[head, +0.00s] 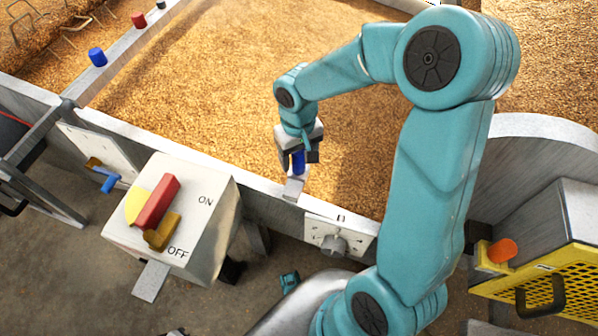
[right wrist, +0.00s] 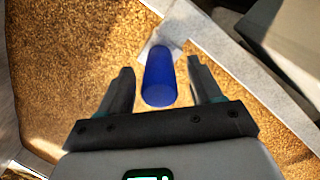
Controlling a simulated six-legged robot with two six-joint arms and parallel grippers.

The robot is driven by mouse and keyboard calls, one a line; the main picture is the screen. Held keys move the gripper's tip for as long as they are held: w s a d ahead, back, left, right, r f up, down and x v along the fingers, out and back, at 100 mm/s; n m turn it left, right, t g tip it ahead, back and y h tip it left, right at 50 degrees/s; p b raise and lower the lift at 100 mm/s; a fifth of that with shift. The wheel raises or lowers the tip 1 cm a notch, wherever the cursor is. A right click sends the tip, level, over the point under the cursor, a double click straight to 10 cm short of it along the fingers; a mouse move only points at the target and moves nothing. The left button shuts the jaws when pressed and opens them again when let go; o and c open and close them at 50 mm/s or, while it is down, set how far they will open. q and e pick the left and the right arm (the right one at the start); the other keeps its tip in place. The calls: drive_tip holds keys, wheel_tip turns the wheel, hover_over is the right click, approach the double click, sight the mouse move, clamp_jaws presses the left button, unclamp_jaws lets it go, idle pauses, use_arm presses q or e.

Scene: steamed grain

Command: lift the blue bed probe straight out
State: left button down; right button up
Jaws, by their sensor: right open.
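The blue bed probe (head: 298,163) stands upright at a pale bracket (head: 293,188) on the near wall of the grain bed. In the right wrist view the probe (right wrist: 160,78) is a blue cylinder between the fingertips, with gaps on both sides. My right gripper (head: 298,155) points down over the probe, its jaws open around it. The right wrist view also shows the open right gripper (right wrist: 160,68). The probe's lower end is hidden. My left gripper is not in view.
Steamed grain (head: 240,70) fills the bed behind the wall. A switch box (head: 215,215) marked ON and OFF stands front left, and a dial plate (head: 340,238) hangs right of the bracket. Another blue peg (head: 97,57) sits on the left rail.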

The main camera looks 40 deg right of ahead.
wheel_tip(320, 180, down, 2)
drive_tip(key=shift+f, duration=0.1)
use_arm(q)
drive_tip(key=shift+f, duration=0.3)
use_arm(e)
drive_tip(key=shift+r, duration=0.2)
drive_tip(key=shift+c, duration=0.4)
clamp_jaws()
drive_tip(key=shift+r, duration=0.1)
